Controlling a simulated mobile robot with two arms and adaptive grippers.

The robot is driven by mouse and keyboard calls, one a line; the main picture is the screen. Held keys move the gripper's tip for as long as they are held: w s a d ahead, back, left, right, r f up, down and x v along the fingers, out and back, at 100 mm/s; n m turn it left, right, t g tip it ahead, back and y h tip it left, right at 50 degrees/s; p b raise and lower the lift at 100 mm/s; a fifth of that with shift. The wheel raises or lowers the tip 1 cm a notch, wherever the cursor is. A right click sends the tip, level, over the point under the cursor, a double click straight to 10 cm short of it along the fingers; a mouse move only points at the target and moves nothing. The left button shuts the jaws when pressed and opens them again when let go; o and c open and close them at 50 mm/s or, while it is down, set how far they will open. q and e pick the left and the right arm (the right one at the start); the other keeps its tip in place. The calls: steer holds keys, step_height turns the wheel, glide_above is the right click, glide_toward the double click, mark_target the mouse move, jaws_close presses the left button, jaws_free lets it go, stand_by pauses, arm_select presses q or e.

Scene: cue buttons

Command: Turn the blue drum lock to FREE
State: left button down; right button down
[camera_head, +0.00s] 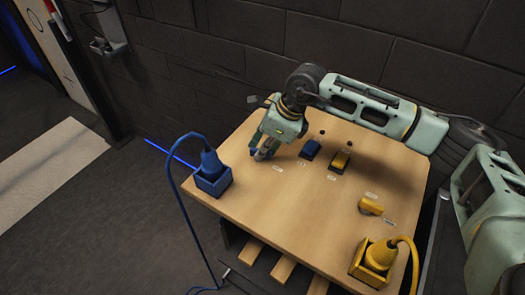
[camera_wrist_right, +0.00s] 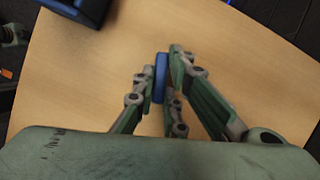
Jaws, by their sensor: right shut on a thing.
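My right gripper (camera_head: 264,154) is low over the far left part of the wooden table. In the right wrist view its fingers (camera_wrist_right: 160,85) are closed on both sides of a narrow upright blue piece, the blue drum lock's handle (camera_wrist_right: 160,78). In the head view the gripper hides most of this lock, so I cannot tell which way it points. Small white labels (camera_head: 277,169) lie beside it, too small to read. My left gripper is not in view.
A blue plug (camera_head: 211,162) with a cable stands in a blue box at the table's left corner. A blue block (camera_head: 311,149) and a yellow block (camera_head: 340,162) sit right of the gripper. A yellow drum lock (camera_head: 370,207) and yellow plug (camera_head: 380,254) are nearer. The table's middle is clear.

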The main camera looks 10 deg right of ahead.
steer(key=n+b, duration=0.1)
steer(key=b, duration=0.1)
steer(key=n+g+b, duration=0.1)
steer(key=n+b, duration=0.3)
steer(key=shift+w+f+g+y, duration=0.2)
steer(key=shift+w+g+y, duration=0.1)
steer(key=shift+w+g, duration=0.1)
steer(key=n+g+b, duration=0.1)
steer(key=n+b, duration=0.1)
steer(key=shift+w+r+n, duration=0.1)
steer(key=shift+w+n, duration=0.05)
steer(key=shift+n, duration=0.25)
steer(key=n+g+b, duration=0.1)
steer(key=n+b, duration=0.1)
steer(key=n, duration=0.1)
steer(key=shift+w+r, duration=0.15)
steer(key=shift+w+a+n+g+h+b, duration=0.15)
steer(key=shift+n+g+h+b, duration=0.35)
steer(key=shift+n, duration=1.2)
steer(key=shift+r, duration=0.1)
steer(key=c, duration=1.8)
jaws_free()
steer(key=shift+h, duration=0.3)
